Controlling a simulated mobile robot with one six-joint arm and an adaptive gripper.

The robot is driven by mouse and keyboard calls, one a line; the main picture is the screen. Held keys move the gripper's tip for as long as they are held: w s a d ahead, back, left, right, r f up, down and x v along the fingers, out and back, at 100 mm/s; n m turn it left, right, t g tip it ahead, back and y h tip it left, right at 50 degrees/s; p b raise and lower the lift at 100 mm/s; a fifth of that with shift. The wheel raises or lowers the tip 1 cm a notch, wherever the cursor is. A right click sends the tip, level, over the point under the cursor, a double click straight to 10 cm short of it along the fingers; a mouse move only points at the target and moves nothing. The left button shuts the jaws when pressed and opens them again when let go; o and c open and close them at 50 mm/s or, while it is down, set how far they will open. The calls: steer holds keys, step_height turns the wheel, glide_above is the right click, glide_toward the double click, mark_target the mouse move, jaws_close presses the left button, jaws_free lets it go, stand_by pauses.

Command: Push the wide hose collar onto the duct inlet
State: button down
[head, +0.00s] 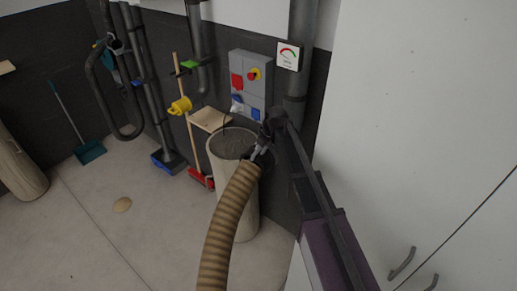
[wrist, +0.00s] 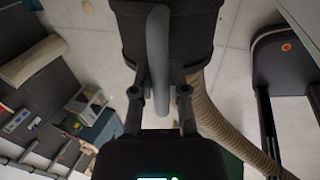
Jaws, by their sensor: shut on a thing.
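The wide hose collar (wrist: 200,28) is a dark, broad piece at the top of the wrist view, with a grey curved handle (wrist: 158,45). My gripper (wrist: 160,98) is shut on this handle, one finger on each side. In the head view my gripper (head: 261,150) is at the upper end of the tan ribbed hose (head: 226,220), in front of a tall drum. The collar is mostly hidden there. A dark duct pipe (head: 194,30) with a green gate hangs on the back wall and ends left of the switch box. I cannot tell whether this end is the duct inlet.
The beige drum (head: 220,170) of grey material stands close by my gripper. A grey switch box (head: 250,80) and a gauge (head: 288,55) are on the wall. A broom (head: 184,110) leans behind. A white cabinet (head: 430,120) fills the right.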

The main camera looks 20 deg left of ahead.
steer(key=shift+w+d+r+t+h, duration=0.2)
steer(key=shift+w+t+h, duration=0.1)
steer(key=shift+w+t, duration=0.35)
stand_by(0.6)
steer(key=shift+t, duration=0.35)
steer(key=shift+w+r+m+t+h, duration=0.15)
steer(key=shift+w+m+t+h, duration=0.3)
steer(key=shift+t, duration=0.35)
steer(key=shift+w+d+r+m+t+h+b, duration=0.1)
steer(key=shift+w+m+t+h+b, duration=0.1)
steer(key=shift+t+h+b, duration=0.45)
steer(key=shift+w+r+m+t+h+b, duration=0.1)
steer(key=shift+w+t+h+b, duration=0.15)
steer(key=shift+t+b, duration=0.45)
stand_by(0.3)
steer(key=shift+w+f+m+t+h+b, duration=0.1)
steer(key=shift+w+m+t+h+b, duration=0.1)
steer(key=shift+t+h+b, duration=0.5)
steer(key=shift+w+f+m+t+h+b, duration=0.1)
steer(key=shift+w+t+h+b, duration=0.15)
steer(key=shift+t+b, duration=0.7)
stand_by(0.8)
steer(key=shift+w+r+t+b, duration=0.15)
steer(key=shift+t+b, duration=0.15)
steer(key=shift+b, duration=0.15)
stand_by(1.0)
